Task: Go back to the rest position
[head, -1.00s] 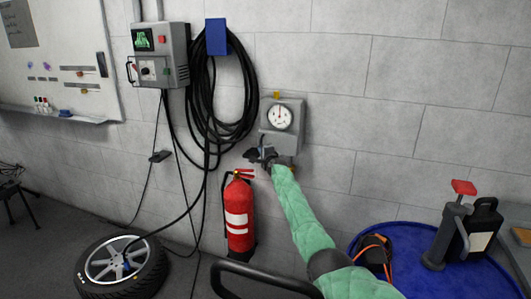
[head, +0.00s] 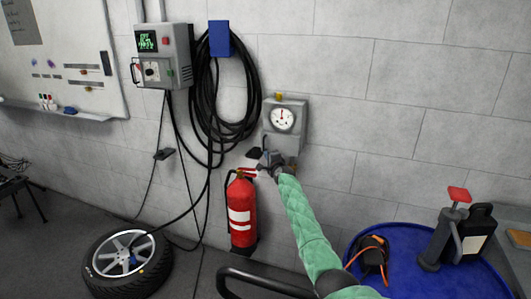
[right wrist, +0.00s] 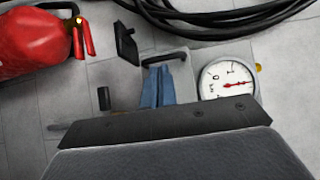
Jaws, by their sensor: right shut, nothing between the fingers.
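My right gripper (head: 266,160) is at the end of the green-sleeved arm, just below the gauge box on the wall. Its fingers also show in the right wrist view (right wrist: 157,88), together and with nothing between them. The gauge box (head: 284,146) is grey, with a white round dial (head: 282,119) and a red needle pointing up. The dial also shows in the right wrist view (right wrist: 228,80). I cannot tell whether the gripper touches the box. My left gripper is not in view.
A red fire extinguisher (head: 242,212) stands against the wall, left of my right gripper. A coiled black hose (head: 214,90) hangs from a blue holder beside a control box (head: 161,55). A wheel (head: 127,262) lies on the floor. A blue round table (head: 400,252) carries a pump (head: 444,240).

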